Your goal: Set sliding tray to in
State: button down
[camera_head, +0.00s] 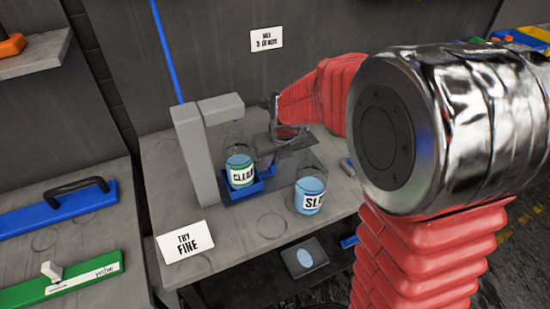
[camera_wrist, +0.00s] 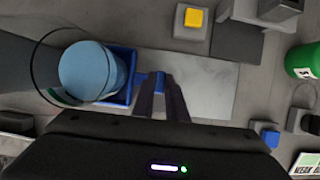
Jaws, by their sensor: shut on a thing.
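The blue sliding tray (camera_head: 262,184) sits on the grey bench under the grey dispenser arm (camera_head: 220,106). A clear bottle of blue liquid labelled CLEAR (camera_head: 240,172) stands in it. My gripper (camera_head: 268,150) is at the tray's right side, its tips partly hidden in the head view. In the wrist view the tray (camera_wrist: 127,62) lies left of the fingers, with the bottle (camera_wrist: 88,70) seen from above. My gripper (camera_wrist: 160,84) is shut on a small blue piece between its fingers, which looks like the tray's handle.
A second bottle labelled SL (camera_head: 311,194) stands close in front. A FINE card (camera_head: 185,242) stands at the bench's front left. In the wrist view, a yellow button (camera_wrist: 194,18) and a green container (camera_wrist: 303,61) are to the right. Flat bench lies right of the fingers.

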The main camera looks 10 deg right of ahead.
jog(key=shift+w+a+r, duration=0.1)
jog(key=shift+a, duration=0.2)
jog(key=c, duration=2.1)
grip_release()
jog(key=o, duration=0.3)
jog(key=shift+o, duration=0.2)
jog(key=shift+d, duration=0.1)
jog(key=v, duration=1.3)
jog(key=shift+s+r, duration=0.2)
jog(key=shift+s, duration=0.1)
jog(key=shift+s, duration=0.1)
